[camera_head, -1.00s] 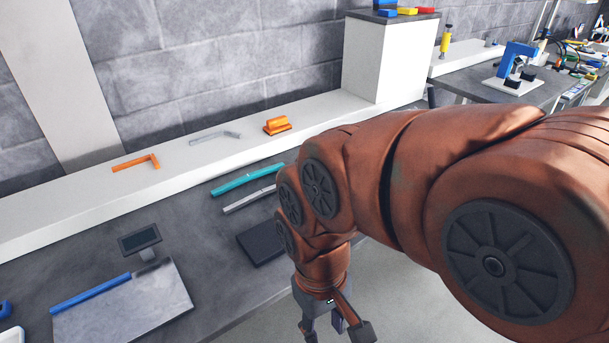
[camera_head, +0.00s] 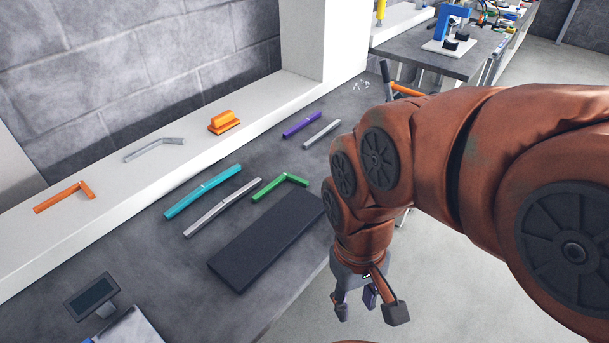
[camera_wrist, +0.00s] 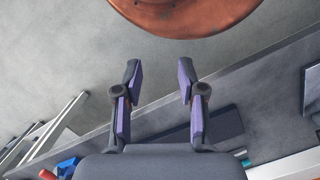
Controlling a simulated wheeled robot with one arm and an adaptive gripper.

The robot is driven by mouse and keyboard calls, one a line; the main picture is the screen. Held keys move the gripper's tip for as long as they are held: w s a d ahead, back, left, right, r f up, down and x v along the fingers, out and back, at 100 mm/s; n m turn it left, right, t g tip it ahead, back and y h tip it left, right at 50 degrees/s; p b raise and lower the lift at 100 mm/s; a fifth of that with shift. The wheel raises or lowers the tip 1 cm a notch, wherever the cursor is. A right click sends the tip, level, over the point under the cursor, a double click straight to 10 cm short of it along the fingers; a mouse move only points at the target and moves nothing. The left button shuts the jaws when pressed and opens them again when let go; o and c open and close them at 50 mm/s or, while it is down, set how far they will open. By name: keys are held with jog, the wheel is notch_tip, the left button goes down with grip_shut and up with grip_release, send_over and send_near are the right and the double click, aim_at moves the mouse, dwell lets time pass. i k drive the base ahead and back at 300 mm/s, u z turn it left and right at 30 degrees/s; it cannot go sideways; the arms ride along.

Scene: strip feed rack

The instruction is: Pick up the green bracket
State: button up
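The green bracket (camera_head: 279,188) is a thin L-shaped piece lying on the dark grey worktop. In the head view it lies between a grey bar and the black mat, near the mat's far edge. My gripper (camera_head: 371,311) is off the front edge of the worktop, over the floor, to the right of and nearer than the bracket. In the wrist view my gripper (camera_wrist: 160,80) has its two fingers wide apart with nothing between them. I cannot make out the green bracket in the wrist view.
The black mat (camera_head: 268,238) lies along the worktop's front edge. A teal bar (camera_head: 203,191), a grey bar (camera_head: 222,207) and a purple bar (camera_head: 302,124) lie nearby. A white ledge (camera_head: 110,203) behind holds orange pieces. A small display (camera_head: 91,296) stands front left.

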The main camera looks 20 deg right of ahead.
aim_at(275, 183)
jog(key=u, duration=2.8)
jog(key=k, duration=0.6)
jog(key=z, duration=1.15)
jog(key=i, duration=0.5)
jog(key=z, duration=0.05)
